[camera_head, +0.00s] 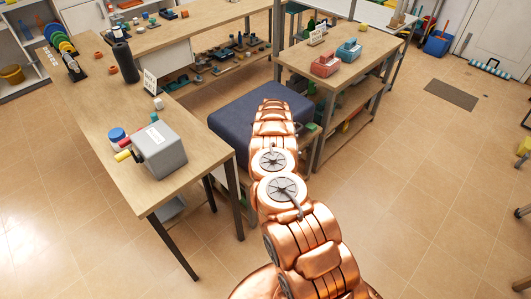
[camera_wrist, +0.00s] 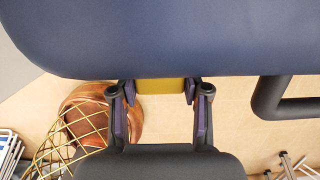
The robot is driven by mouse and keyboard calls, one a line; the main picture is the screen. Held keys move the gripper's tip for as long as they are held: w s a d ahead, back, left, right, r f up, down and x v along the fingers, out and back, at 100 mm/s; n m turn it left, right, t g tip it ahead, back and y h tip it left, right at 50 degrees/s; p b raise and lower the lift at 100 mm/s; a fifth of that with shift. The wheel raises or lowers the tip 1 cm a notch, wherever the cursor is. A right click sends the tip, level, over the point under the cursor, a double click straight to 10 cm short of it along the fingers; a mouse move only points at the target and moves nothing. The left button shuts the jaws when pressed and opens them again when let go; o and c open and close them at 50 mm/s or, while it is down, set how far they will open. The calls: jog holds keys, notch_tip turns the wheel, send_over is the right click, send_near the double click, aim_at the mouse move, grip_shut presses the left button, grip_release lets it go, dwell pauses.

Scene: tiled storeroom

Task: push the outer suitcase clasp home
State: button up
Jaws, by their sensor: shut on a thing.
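The dark blue suitcase (camera_head: 240,112) lies flat on a low stand in the head view, partly behind my copper arm. In the wrist view the suitcase (camera_wrist: 160,38) fills the top. A brass-yellow clasp (camera_wrist: 160,86) sticks out from its edge, and a dark handle (camera_wrist: 284,108) is to the right. My gripper (camera_wrist: 160,93) has one purple-padded finger on each side of the clasp and is shut on it. In the head view my gripper and the clasp are hidden behind my arm. I cannot tell the clasp's exact angle.
A workbench (camera_head: 102,110) with a grey box (camera_head: 160,150) stands left of the suitcase. A yellow wire basket (camera_wrist: 65,140) shows in the wrist view. The tiled floor at right is mostly clear.

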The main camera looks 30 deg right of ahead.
jog(key=o, duration=1.1)
jog(key=shift+a, duration=0.1)
jog(key=shift+o, duration=0.2)
jog(key=shift+r, duration=0.1)
notch_tip(320, 180, up, 12)
jog(key=s, duration=0.1)
jog(key=shift+s+d+f, duration=0.2)
jog(key=shift+s+d, duration=0.05)
jog(key=shift+s, duration=0.15)
